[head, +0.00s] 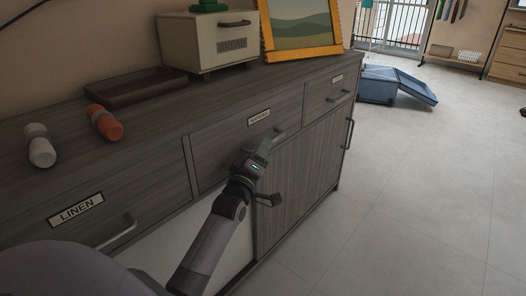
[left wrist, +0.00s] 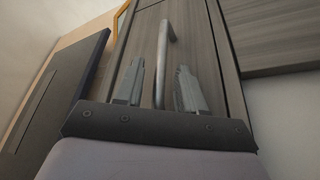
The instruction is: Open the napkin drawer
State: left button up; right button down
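The middle drawer (head: 225,143) of the grey wood cabinet is flush with the front. Its label (head: 258,117) is too small to read surely. Its bar handle (head: 280,135) sits right of the label. My left gripper (head: 252,153) is in front of this drawer, near the handle. In the left wrist view, its two fingers (left wrist: 160,78) are apart, with a bar handle (left wrist: 164,45) showing between them. Whether they touch it I cannot tell. My right gripper is in neither view.
A drawer labelled LINEN (head: 75,207) is at left, and a smaller drawer (head: 328,92) is at right. On top are a tray (head: 135,86), two rolls (head: 104,122), a box (head: 208,42) and a picture frame (head: 302,52). The floor (head: 420,190) at right is clear.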

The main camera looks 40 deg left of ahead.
pick_arm(q)
jog(key=shift+w+a+r, duration=0.15)
jog(key=shift+w, duration=0.55)
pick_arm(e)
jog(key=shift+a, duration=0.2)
pick_arm(q)
grip_shut()
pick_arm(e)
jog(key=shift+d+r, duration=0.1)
